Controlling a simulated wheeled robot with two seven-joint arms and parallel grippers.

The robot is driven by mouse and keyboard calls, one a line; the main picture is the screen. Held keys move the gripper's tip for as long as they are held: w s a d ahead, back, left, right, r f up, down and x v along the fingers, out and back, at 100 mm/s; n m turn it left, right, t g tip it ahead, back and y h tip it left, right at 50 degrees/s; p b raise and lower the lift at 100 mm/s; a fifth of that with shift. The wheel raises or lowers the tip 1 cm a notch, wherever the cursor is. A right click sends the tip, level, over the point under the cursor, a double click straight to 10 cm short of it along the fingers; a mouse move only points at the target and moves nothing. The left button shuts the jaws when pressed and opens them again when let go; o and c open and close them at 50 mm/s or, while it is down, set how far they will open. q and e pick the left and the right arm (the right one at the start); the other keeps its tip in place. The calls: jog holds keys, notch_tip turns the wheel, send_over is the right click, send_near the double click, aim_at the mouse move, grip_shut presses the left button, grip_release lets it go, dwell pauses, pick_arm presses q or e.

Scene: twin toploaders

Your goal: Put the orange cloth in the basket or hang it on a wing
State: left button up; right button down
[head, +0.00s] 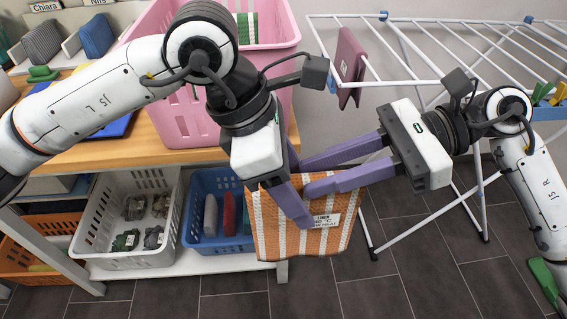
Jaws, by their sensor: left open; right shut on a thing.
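The orange cloth (285,228), striped orange and white with a white label, hangs below my two grippers in front of the table's right end. My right gripper (305,176) reaches in from the right and is shut on its upper part; the fingers hide the exact grip. My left gripper (298,192) is open at the cloth's top, one finger in front of it, crossing close to the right fingers. The pink basket (185,118) stands on the table behind my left arm, with a green striped cloth (247,28) inside. The white drying rack's wing (430,82) spreads at the right.
A maroon cloth (350,65) hangs on the rack. Clothes pegs (550,94) sit at its right side. A white basket (105,247) and a blue crate (196,182) stand on the lower shelf. An orange crate (28,262) is at far left. Grey floor is open below.

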pick_arm(q)
jog(key=shift+x, duration=2.25)
jog(key=c, duration=1.1)
jog(key=shift+c, duration=0.3)
pick_arm(e)
jog(key=c, duration=1.4)
grip_release()
jog(key=shift+d, duration=0.15)
